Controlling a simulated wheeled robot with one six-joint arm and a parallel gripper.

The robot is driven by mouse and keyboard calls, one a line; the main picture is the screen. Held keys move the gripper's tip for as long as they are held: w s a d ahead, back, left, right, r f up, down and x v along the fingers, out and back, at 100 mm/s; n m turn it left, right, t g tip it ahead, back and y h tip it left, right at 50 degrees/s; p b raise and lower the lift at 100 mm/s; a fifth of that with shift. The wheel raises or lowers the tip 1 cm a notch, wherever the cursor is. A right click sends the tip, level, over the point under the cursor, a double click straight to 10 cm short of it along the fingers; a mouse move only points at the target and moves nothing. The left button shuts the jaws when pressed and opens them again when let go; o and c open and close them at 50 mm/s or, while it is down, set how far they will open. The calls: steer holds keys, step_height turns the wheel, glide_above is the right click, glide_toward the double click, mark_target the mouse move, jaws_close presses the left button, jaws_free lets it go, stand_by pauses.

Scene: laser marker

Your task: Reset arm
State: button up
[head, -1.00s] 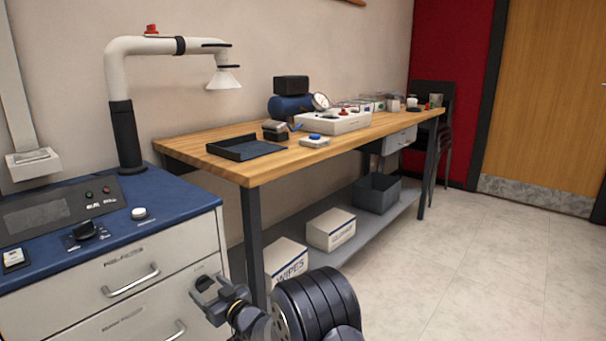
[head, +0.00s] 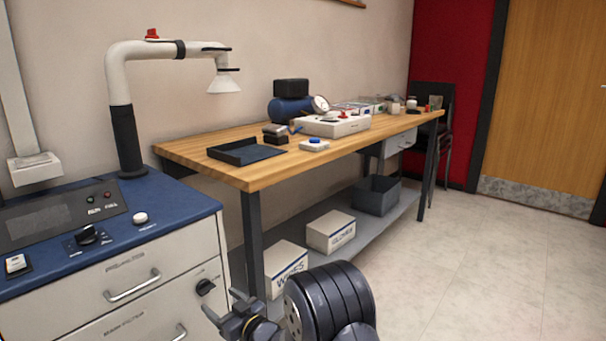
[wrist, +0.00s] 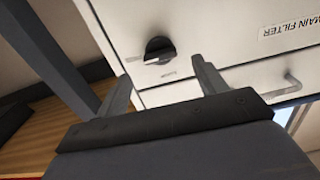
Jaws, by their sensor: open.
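My gripper (head: 226,312) is low at the bottom of the head view, in front of the lower drawers of the blue-topped cabinet (head: 180,199). It is open and empty. In the wrist view, its two fingers (wrist: 160,84) are spread apart. Beyond them a black rotary knob (wrist: 159,49) sits on the white cabinet front, apart from the fingers. The same knob (head: 205,287) shows in the head view just above and left of my gripper. A "MAIN FILTER" label (wrist: 289,34) and a drawer handle (wrist: 291,83) are to the right in the wrist view.
A wooden workbench (head: 215,172) with a black tray (head: 247,152) and several devices stands beyond the cabinet. Boxes (head: 330,232) and a grey bin (head: 376,195) rest on its lower shelf. A white extraction arm (head: 112,80) rises from the cabinet. The floor at right is clear.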

mark_target(209, 291)
steer(key=b+x, duration=0.1)
steer(key=x, duration=0.4)
steer(key=shift+w+a+f, duration=0.1)
steer(key=shift+w+a, duration=0.1)
steer(key=shift+a, duration=0.05)
steer(key=n, duration=0.3)
steer(key=shift+n+b, duration=0.35)
steer(key=shift+n, duration=0.05)
steer(key=n, duration=0.3)
steer(key=shift+n, duration=0.4)
steer(key=n+p, duration=0.1)
steer(key=n, duration=0.2)
steer(key=shift+n, duration=0.4)
steer(key=n+p, duration=0.1)
steer(key=n, duration=0.2)
steer(key=shift+v, duration=0.8)
